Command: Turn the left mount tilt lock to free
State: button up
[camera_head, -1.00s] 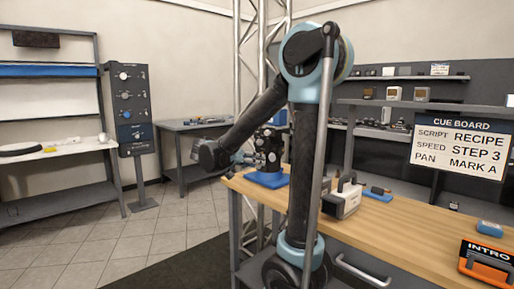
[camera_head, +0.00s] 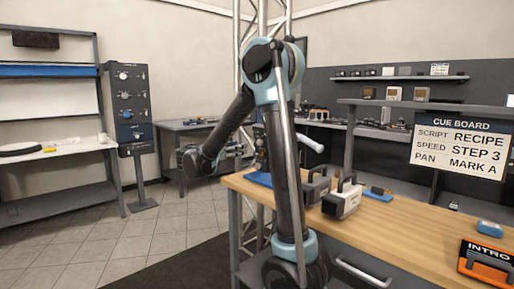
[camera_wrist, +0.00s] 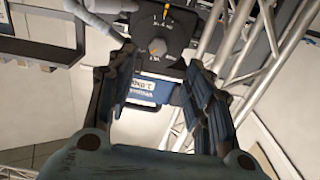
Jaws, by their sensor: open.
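My gripper (camera_wrist: 160,70) is open, one finger on each side of the wrist view. Between and beyond the fingertips is a dark panel (camera_wrist: 180,38) with a round grey knob (camera_wrist: 158,47) and an orange mark (camera_wrist: 166,12) above it. The knob appears apart from both fingers; its small lettering is not readable. My arm hides much of this mount.
On the wooden bench (camera_head: 400,222), a grey-white device (camera_head: 342,201) stands close right of my arm. A pale handle (camera_head: 310,143) sticks out behind the arm. A metal truss (camera_wrist: 240,50) runs close to the right finger. The bench's middle right is clear.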

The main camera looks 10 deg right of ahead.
aim_at(258, 144)
jog(key=x, duration=1.2)
